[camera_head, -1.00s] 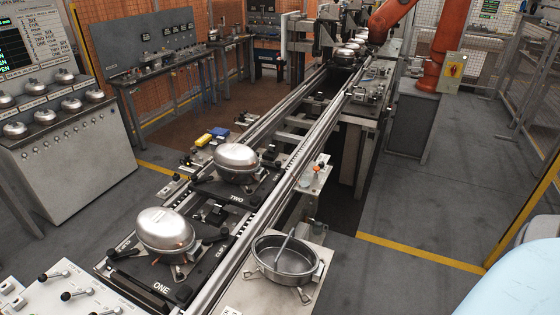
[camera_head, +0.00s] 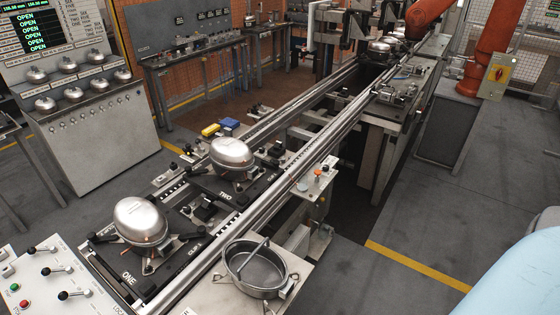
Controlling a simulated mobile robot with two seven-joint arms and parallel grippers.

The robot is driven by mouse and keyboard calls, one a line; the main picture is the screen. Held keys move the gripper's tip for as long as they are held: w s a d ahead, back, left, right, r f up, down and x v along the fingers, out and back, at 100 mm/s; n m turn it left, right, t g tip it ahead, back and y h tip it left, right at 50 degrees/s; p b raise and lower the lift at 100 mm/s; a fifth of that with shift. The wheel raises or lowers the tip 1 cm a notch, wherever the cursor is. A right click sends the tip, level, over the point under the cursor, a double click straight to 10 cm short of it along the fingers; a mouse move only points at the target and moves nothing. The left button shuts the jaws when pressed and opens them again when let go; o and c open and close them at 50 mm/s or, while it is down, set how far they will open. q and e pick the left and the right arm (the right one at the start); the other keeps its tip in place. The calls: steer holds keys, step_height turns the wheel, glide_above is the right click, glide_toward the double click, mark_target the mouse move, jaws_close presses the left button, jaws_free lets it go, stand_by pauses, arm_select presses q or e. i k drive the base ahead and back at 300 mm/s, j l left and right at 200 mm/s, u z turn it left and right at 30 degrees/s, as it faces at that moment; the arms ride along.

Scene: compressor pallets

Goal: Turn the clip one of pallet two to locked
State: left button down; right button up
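Pallet two (camera_head: 226,197) is a dark plate marked TWO on the conveyor, in the middle of the head view. A shiny metal compressor (camera_head: 232,153) sits on it. Small dark clips show at its sides, one at the left (camera_head: 187,157) and one at the right (camera_head: 276,150). I cannot tell which is clip one, nor whether either is locked. Neither of my grippers is in view.
Pallet one (camera_head: 128,280) with its own compressor (camera_head: 140,221) lies nearer on the conveyor. A control panel with levers (camera_head: 55,283) is at lower left. A metal pan (camera_head: 256,272) stands right of the rails (camera_head: 300,170).

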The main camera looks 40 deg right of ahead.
mark_target(275, 164)
steer(key=k+l+u, duration=0.1)
steer(key=l, duration=0.25)
steer(key=k+l+u, duration=0.1)
steer(key=l, duration=0.25)
steer(key=k+l, duration=0.1)
steer(key=l, duration=0.25)
steer(key=i+l+u, duration=0.15)
steer(key=l, duration=0.25)
steer(key=l+u, duration=0.15)
steer(key=l, duration=0.2)
steer(key=i, duration=0.05)
